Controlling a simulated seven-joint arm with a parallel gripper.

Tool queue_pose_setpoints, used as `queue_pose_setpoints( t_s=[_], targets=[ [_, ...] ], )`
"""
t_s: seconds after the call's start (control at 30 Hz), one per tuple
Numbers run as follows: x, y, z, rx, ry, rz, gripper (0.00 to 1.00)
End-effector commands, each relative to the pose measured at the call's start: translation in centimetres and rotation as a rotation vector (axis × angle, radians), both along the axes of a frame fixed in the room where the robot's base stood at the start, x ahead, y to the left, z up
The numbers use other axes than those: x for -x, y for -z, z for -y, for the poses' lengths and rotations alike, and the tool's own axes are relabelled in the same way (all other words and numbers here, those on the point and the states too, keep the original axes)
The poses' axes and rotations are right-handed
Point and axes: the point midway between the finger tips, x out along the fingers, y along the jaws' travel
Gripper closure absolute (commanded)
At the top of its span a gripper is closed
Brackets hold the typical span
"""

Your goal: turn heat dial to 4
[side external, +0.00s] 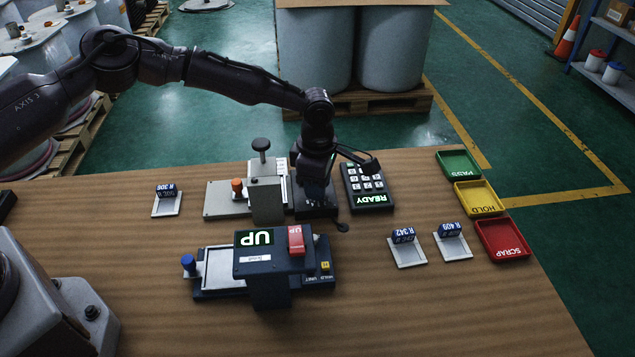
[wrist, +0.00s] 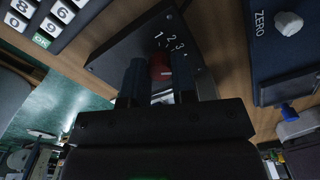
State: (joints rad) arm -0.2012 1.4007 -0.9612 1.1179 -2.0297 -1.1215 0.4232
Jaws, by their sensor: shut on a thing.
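The heat dial's dark panel (wrist: 110,60) shows in the wrist view with white numbers 1, 2 and 3; any further number is hidden by my gripper or too dark to read. Its red knob (wrist: 160,68) sits between my two fingers. My gripper (wrist: 160,78) is shut on the knob, one finger on each side. I cannot tell which number the knob points to. In the side view my gripper (side external: 316,190) points down onto the dark dial box (side external: 318,212), and hides the knob there.
A keypad reading READY (side external: 368,187) stands close at the right. A grey press-like fixture (side external: 265,200) stands close at the left. The hold unit reading UP (side external: 262,262) lies in front. Green, yellow and red trays (side external: 503,238) line the right edge.

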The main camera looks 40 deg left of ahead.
Motion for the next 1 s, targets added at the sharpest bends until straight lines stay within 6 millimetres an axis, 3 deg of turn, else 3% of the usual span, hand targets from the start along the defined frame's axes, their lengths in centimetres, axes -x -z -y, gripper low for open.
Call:
queue_pose_setpoints(
  t_s=[0.2, 0.23, 0.33, 0.73, 1.0],
  targets=[
    [0.1, 0.0, -0.1, -0.004, -0.001, -0.006, 0.99],
    [0.1, 0.0, -0.1, -0.004, -0.001, -0.006, 0.73],
    [0.1, 0.0, -0.1, -0.004, -0.002, -0.005, 0.50],
    [0.0, -0.8, -0.1, -0.001, -0.002, 0.000, 0.49],
    [-0.1, -6.2, -0.1, -0.002, -0.003, 0.002, 0.49]
  ],
)
